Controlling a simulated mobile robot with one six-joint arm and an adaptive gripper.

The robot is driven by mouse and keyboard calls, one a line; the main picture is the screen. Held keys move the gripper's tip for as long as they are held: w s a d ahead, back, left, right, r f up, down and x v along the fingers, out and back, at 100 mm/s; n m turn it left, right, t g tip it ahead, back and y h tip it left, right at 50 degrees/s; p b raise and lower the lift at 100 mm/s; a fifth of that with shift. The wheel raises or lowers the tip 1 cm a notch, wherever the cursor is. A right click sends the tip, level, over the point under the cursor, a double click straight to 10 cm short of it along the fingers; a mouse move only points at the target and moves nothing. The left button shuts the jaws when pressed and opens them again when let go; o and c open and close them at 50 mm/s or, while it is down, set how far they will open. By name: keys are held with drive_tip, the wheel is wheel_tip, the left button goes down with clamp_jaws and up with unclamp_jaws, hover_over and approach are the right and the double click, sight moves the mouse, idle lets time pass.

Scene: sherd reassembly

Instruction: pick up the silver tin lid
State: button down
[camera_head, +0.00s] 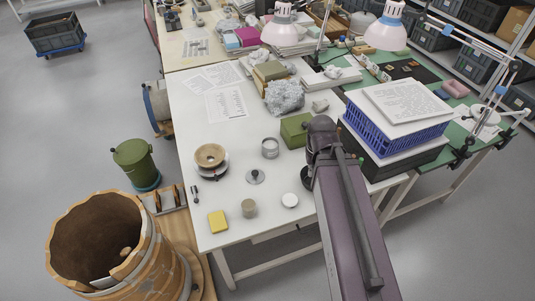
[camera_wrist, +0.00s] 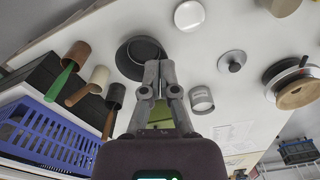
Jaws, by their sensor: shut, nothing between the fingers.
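The silver tin lid (camera_head: 255,176), a small grey disc with a dark knob on top, lies on the white table left of my arm. It also shows in the wrist view (camera_wrist: 232,61), right of my gripper (camera_wrist: 158,72). My gripper is shut and empty, apart from the lid, with its fingertips in front of a dark round dish (camera_wrist: 134,62). In the head view my arm hides the gripper. An open silver tin (camera_head: 270,148) with a label stands behind the lid; it shows in the wrist view too (camera_wrist: 201,99).
A white disc (camera_head: 289,200), a beige cup (camera_head: 248,208) and a yellow block (camera_head: 217,221) lie nearer the front edge.

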idle(0.4)
drive_tip(key=c, duration=0.7)
unclamp_jaws()
drive_tip(key=shift+w+a+f, duration=0.1)
drive_tip(key=shift+w, duration=0.05)
drive_tip(key=o, duration=0.4)
drive_tip(key=shift+w+a+f, duration=0.1)
drive_tip(key=shift+w+a, duration=0.2)
drive_tip(key=shift+w, duration=0.05)
drive_tip(key=shift+o, duration=0.3)
drive_tip(key=w+a+f+b, duration=0.2)
drive_tip(key=w+a, duration=0.3)
drive_tip(key=shift+a+t, duration=0.3)
drive_tip(key=w+a+f+b, duration=0.1)
drive_tip(key=w+a, duration=0.2)
drive_tip(key=a, duration=0.3)
drive_tip(key=w+a+f+b, duration=0.2)
drive_tip(key=w+a, duration=0.2)
drive_tip(key=a, duration=0.3)
drive_tip(key=shift+m+t, duration=0.4)
drive_tip(key=shift+w+b, duration=0.1)
drive_tip(key=shift+b, duration=0.2)
